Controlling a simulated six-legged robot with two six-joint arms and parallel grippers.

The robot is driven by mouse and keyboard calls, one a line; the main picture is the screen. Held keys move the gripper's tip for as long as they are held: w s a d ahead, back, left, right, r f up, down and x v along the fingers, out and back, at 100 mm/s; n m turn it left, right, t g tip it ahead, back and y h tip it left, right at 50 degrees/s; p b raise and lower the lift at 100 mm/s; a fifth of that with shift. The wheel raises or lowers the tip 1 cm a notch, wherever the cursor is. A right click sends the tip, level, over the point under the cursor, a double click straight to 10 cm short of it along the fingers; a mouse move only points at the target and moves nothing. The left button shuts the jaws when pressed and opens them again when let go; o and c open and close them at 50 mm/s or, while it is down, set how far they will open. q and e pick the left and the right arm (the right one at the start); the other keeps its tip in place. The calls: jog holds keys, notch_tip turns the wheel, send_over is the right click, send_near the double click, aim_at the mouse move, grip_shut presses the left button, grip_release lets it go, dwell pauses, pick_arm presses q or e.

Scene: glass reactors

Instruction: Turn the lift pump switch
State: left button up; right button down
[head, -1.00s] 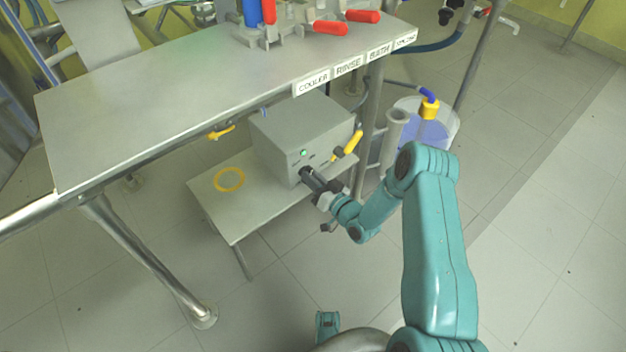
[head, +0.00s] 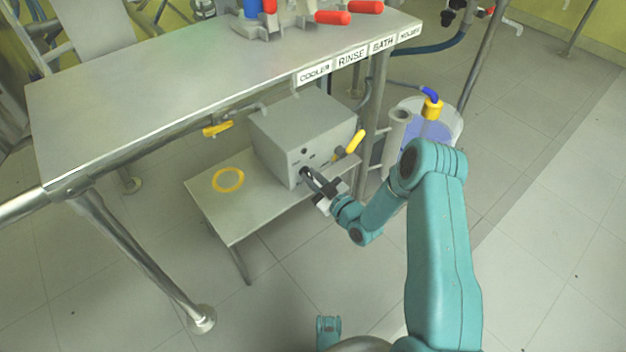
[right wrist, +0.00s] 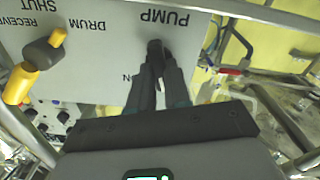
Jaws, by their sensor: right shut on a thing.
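The grey pump box (head: 305,125) stands on the low shelf under the bench. The lift pump switch (right wrist: 155,47) is a small black knob beside the upside-down PUMP label in the right wrist view. My right gripper (head: 310,176) is at the lower front of the box. In the right wrist view its two dark fingers (right wrist: 158,68) are closed on the knob, which they partly hide. The round indicator on the box front looks dark. My left gripper is not in view.
A yellow-handled valve (head: 350,146) sticks out right of the switch, and shows left in the wrist view. A yellow ring (head: 228,180) lies on the low shelf (head: 222,213). A bucket with blue liquid (head: 445,128) stands right of the box.

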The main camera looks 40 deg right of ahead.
jog(key=shift+f, duration=0.1)
dwell(0.4)
jog(key=c, duration=1.1)
grip_release()
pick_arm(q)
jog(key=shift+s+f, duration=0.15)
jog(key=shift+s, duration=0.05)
pick_arm(e)
jog(key=shift+s, duration=0.15)
